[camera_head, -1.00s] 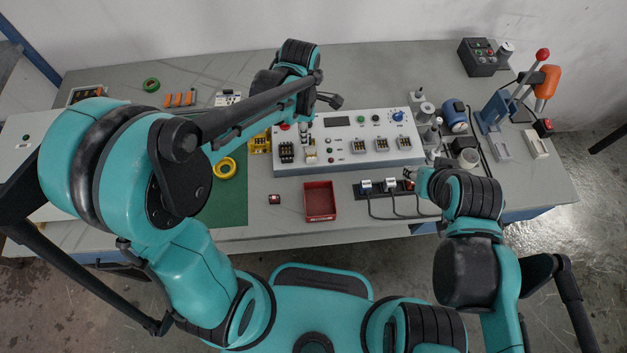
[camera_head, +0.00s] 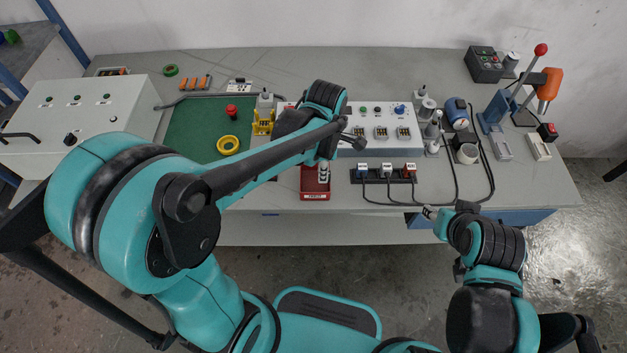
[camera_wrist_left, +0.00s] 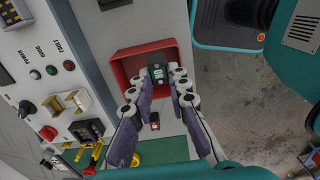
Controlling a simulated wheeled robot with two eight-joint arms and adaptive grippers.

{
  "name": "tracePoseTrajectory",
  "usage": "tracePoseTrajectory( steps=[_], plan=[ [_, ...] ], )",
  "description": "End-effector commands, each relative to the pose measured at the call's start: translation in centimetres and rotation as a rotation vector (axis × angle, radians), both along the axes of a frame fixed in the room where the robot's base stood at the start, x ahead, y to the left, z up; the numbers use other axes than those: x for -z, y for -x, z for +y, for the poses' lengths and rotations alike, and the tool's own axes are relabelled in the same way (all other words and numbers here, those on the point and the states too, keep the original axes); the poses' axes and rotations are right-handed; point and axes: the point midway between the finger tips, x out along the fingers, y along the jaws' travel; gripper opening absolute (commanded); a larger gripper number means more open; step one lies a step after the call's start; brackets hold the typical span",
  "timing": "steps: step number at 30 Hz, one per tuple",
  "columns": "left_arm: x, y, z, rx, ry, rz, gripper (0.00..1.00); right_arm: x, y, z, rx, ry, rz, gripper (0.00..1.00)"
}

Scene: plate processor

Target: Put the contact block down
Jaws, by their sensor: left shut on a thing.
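The contact block (camera_wrist_left: 158,72) is a small dark block with a light and green marked face. It shows between the fingertips of my left gripper (camera_wrist_left: 157,85) in the left wrist view. My left gripper (camera_head: 323,176) is shut on it and is over the red tray (camera_head: 314,194) in the head view. The red tray (camera_wrist_left: 124,73) is behind the block in the wrist view; I cannot tell the height between them. The block is too small to make out in the head view. My right gripper (camera_head: 430,212) is off the bench's front edge; its jaws are too small to judge.
A second small dark block with red (camera_wrist_left: 154,121) lies on the bench beside the tray. The control panel (camera_head: 370,148) stands behind the tray. A black strip with plugs and cables (camera_head: 383,176) lies to its right. A green mat (camera_head: 200,130) with a yellow ring (camera_head: 228,145) is left.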

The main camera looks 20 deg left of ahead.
Motion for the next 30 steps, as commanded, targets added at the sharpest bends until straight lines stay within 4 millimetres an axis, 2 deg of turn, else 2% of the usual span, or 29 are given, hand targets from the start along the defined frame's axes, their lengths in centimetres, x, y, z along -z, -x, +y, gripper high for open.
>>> tracePoseTrajectory(
  steps=[1, 3, 7, 11, 18, 29, 30],
  plan=[
    [1.0, -0.4, 1.0, -0.005, 0.0, 0.0, 0.0, 0.7, 0.0, 0.0, 0.0, 0.0, 0.0, 0.4],
    [1.6, -0.9, 2.0, -0.004, 0.0, 0.0, 0.0, 1.1, 0.0, 0.0, 0.0, 0.0, 0.0, 0.4],
    [2.1, -1.3, 3.0, -0.001, 0.0, 0.0, 0.0, 1.4, 0.0, 0.0, 0.0, 0.0, 0.0, 0.4],
    [2.8, -1.4, 3.2, 0.001, 0.0, 0.0, 0.0, 1.8, 0.0, 0.0, 0.0, 0.0, 0.0, 0.4],
    [6.2, -1.4, 3.1, 0.001, 0.0, 0.0, 0.0, 3.6, 0.0, 0.0, 0.0, 0.0, 0.0, 0.4],
    [6.4, -1.4, 3.1, 0.001, 0.0, 0.0, 0.0, 3.7, 0.0, 0.0, 0.0, 0.0, 0.0, 0.4],
    [6.4, -1.4, 3.1, 0.001, 0.0, 0.0, 0.22, 3.7, 0.0, 0.0, 0.0, 0.0, 0.0, 0.4]
  ],
)
